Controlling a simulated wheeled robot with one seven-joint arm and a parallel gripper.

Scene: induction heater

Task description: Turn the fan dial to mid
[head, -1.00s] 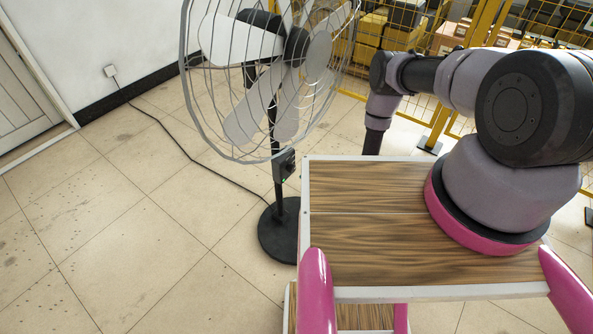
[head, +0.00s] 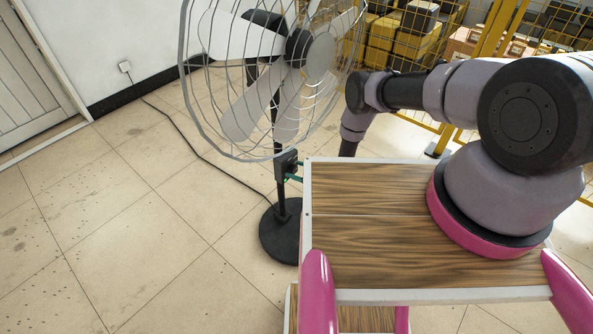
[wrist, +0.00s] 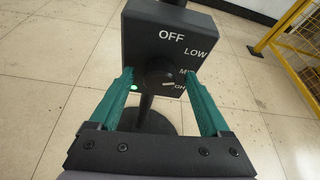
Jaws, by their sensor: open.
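The fan's dark control box (head: 286,164) is on the stand below the fan cage. In the wrist view the box (wrist: 140,38) faces me, with OFF and LOW readable and the MID and HIGH labels partly hidden. The round black fan dial (wrist: 157,74) is in its lower middle. A pale mark on the dial lies at its lower right, near the HIGH label. My gripper (wrist: 158,76) is open, with one green finger on each side of the dial. I cannot tell whether either finger touches it. In the head view the green fingertips (head: 293,171) are at the box's right side.
The fan cage (head: 270,75) is just above the box, and its round base (head: 282,235) stands on the tiled floor. A power cord (head: 190,143) runs to the wall. Yellow fencing (head: 490,40) stands behind my arm. The floor at left is clear.

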